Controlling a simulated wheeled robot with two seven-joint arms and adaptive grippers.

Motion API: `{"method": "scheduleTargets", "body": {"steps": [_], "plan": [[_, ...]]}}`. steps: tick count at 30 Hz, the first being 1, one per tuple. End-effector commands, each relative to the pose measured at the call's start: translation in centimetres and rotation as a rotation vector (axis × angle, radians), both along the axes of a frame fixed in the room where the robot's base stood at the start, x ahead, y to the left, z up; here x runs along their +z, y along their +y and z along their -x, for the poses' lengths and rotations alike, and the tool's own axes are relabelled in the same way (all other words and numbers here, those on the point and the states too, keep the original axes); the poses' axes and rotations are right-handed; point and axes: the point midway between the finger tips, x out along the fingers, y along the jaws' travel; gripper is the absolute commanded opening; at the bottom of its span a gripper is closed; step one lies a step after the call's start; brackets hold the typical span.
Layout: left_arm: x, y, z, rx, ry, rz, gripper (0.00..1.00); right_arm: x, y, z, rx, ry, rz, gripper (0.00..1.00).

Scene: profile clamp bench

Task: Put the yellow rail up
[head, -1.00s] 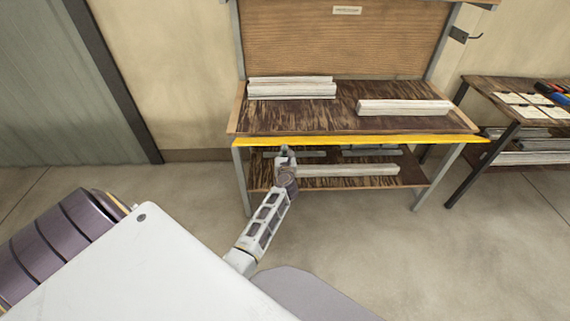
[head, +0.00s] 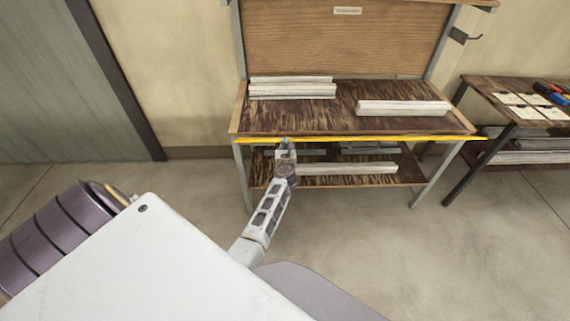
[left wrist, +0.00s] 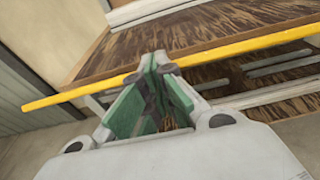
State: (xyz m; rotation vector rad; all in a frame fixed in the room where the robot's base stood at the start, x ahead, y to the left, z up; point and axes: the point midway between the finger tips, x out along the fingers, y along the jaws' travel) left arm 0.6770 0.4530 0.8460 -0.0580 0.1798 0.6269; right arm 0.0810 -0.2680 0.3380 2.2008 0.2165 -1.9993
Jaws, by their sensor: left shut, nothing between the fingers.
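The yellow rail (head: 390,139) is a long thin bar running level along the front edge of the bench top (head: 310,118). Its right end reaches past the bench's right leg. In the left wrist view the rail (left wrist: 235,49) crosses the picture on a slant, behind the fingertips. My left gripper (head: 284,142) is shut and empty, with its tips at the rail's height near its left part. In the left wrist view the green-padded fingers (left wrist: 155,62) meet at the tips in front of the rail. Whether they touch it I cannot tell. My right gripper is not in view.
Pale profile bars (head: 292,90) lie at the back left of the bench top, and another (head: 403,107) lies at the right. A lower shelf (head: 345,181) holds one more bar. A side table (head: 500,98) stands at the right. The floor in front is clear.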

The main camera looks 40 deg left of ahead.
Motion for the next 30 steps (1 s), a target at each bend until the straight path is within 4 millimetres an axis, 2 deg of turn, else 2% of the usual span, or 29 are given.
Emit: {"method": "scheduleTargets", "body": {"steps": [7,30], "plan": [[1.6,0.6,-0.9,0.000,-0.003,0.000,0.00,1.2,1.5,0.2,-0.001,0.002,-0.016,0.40],[4.4,2.6,-3.8,0.000,-0.003,0.000,0.00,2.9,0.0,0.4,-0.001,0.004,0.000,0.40]]}}
